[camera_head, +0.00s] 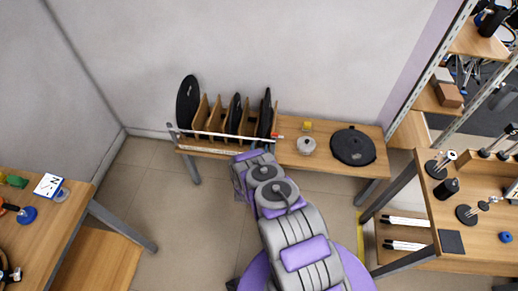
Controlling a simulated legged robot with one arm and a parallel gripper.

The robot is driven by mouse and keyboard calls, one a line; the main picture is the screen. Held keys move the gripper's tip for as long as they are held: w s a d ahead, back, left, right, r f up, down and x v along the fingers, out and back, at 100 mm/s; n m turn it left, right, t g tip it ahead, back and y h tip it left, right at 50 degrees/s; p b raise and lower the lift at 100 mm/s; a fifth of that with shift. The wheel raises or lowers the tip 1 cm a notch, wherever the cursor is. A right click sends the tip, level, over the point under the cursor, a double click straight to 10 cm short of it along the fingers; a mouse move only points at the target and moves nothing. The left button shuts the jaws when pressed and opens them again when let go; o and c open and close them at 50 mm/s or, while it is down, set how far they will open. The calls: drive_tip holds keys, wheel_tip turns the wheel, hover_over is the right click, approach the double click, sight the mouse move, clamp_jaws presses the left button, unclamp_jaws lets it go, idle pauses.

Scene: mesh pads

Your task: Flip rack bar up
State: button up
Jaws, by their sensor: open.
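A wooden rack (228,118) with upright dividers stands on the left part of a long wooden table by the back wall. Black discs stand upright in it. A thin white bar (215,134) with a red right end runs low across the rack's front, from its left end to its right end. My arm reaches from the bottom of the picture to the table's front edge. My gripper (246,156) is at its far end, just below the right half of the bar, open and small in the picture. I cannot tell whether it touches the bar.
A round white item (306,145), a small yellow item (307,126) and a flat black disc (353,146) lie right of the rack. A side table (459,229) with weights stands at right, another table (78,209) at left. Floor is clear left of my arm.

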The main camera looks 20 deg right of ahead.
drive_tip(key=shift+c, duration=0.4)
clamp_jaws()
idle(0.4)
